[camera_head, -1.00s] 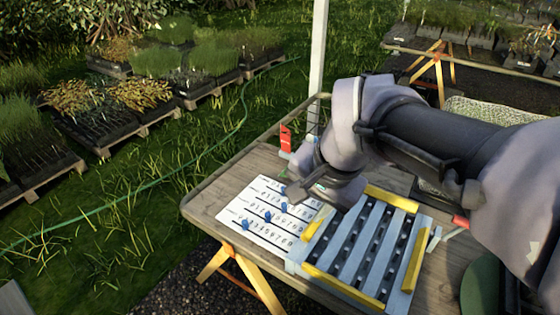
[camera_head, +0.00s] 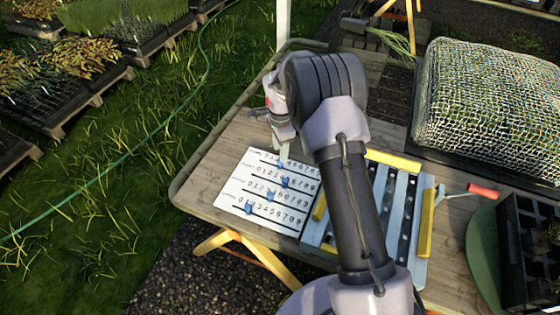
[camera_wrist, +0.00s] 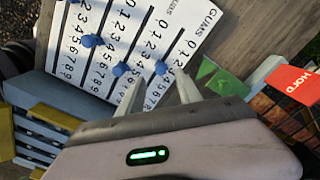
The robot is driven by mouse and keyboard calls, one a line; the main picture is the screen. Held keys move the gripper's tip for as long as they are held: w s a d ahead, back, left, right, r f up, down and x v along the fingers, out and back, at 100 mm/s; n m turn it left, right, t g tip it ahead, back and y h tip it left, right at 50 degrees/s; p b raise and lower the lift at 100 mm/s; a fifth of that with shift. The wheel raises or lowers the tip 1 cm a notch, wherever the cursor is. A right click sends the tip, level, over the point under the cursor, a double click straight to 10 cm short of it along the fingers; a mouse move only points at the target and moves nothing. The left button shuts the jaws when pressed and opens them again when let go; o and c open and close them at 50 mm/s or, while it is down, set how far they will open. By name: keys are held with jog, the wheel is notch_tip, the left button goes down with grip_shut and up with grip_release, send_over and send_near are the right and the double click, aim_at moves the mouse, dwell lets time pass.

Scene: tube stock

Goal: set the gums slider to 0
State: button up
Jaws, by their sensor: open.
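The white slider board (camera_head: 236,195) lies on the table with several numbered rows and blue knobs. In the wrist view the word GUMS stands at the top of the rightmost row of the board (camera_wrist: 208,14). The gums slider's blue knob (camera_wrist: 161,67) sits a short way down from the 0 end; its exact number is unclear. My gripper (camera_wrist: 160,78) is open, its fingertips on either side of this knob in the picture; contact cannot be told. In the head view my gripper (camera_head: 284,142) points down over the far row, partly hiding it.
Other blue knobs (camera_wrist: 120,69) sit close beside the gums row. A red HOLD tag (camera_wrist: 292,82) and a green flag (camera_wrist: 220,85) stand near my right finger. A rack with yellow bars (camera_head: 425,222) is right of the board. A netted tray (camera_head: 490,100) lies behind.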

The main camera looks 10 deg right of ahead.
aim_at(280, 164)
notch_tip(280, 164, down, 5)
jog(key=shift+r+b, duration=0.15)
jog(key=shift+b, duration=0.35)
grip_shut()
dwell(1.0)
